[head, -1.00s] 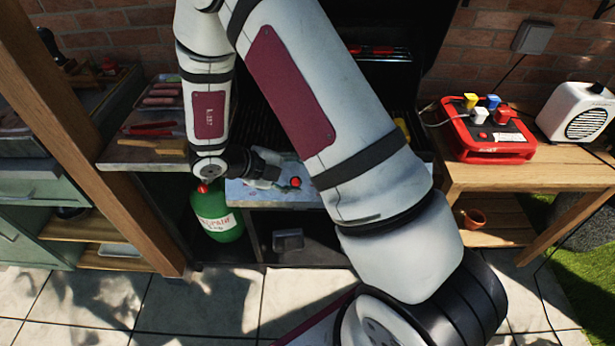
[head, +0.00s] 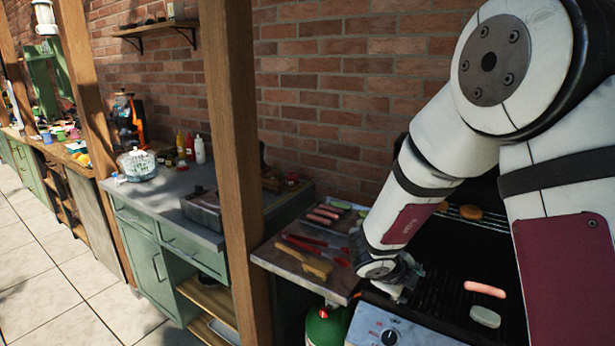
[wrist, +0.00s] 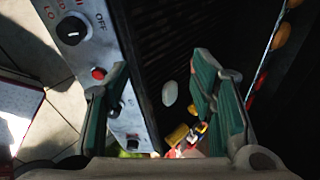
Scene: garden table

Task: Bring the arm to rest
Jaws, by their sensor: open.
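My gripper (head: 402,283) hangs at the front left of the black grill (head: 440,294) in the head view, partly hidden by my arm's last link. In the wrist view my gripper (wrist: 160,72) has its two green-padded fingers wide apart, with nothing between them. The grill's front panel (wrist: 92,45) with its black knob (wrist: 72,29) and red button (wrist: 99,73) lies beside and below the left finger. The dark grate is below the space between the fingers. I cannot tell whether a finger touches the panel.
A sausage (head: 485,289) and a pale oval piece (head: 485,317) lie on the grate. The side shelf (head: 283,262) holds sausages and red-handled tools. A wooden post (head: 238,170) stands left of it. A green gas bottle (head: 326,327) stands below. Paving at the left is clear.

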